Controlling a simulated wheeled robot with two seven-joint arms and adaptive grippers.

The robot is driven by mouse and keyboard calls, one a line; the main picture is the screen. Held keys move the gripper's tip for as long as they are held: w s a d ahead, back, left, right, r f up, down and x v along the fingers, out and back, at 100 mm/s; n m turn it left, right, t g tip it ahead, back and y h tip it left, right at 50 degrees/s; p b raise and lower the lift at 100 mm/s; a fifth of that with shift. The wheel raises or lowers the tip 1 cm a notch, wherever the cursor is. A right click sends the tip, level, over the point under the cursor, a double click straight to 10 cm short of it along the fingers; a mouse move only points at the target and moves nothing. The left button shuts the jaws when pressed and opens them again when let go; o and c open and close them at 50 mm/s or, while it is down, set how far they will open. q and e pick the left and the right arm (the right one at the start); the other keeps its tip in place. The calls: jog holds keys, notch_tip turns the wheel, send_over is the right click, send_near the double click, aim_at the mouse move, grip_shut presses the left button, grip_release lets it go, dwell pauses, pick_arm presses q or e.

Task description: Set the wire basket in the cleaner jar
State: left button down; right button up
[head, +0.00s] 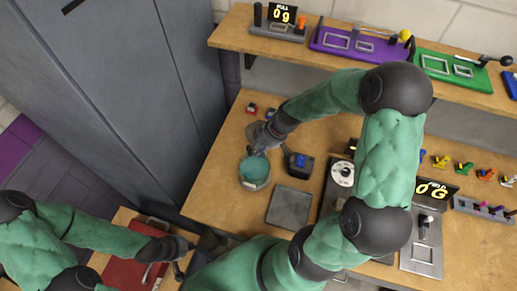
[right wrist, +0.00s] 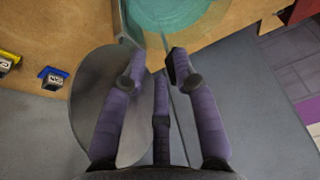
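The cleaner jar (head: 254,183) stands on the wooden bench, with teal liquid (head: 254,168) in its open top. The liquid also shows at the top of the right wrist view (right wrist: 175,15). My right gripper (head: 258,143) is at the jar's far rim. In the right wrist view its fingers (right wrist: 155,62) have a gap between their tips. A grey round disc (right wrist: 90,95), apparently the jar's lid, stands tilted by the left finger; contact is unclear. My left gripper (head: 180,246) is low at the left by a red case (head: 123,272); its fingers are unclear. I cannot make out the wire basket.
A dark block with a blue top (head: 300,162) and a grey square plate (head: 290,207) lie right of the jar. A dial device (head: 342,174) stands further right. A grey cabinet (head: 160,90) borders the left.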

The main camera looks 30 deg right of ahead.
jog(key=v, duration=0.9)
jog(key=shift+r, duration=0.3)
jog(key=shift+s+d, duration=0.1)
jog(key=shift+s, duration=0.05)
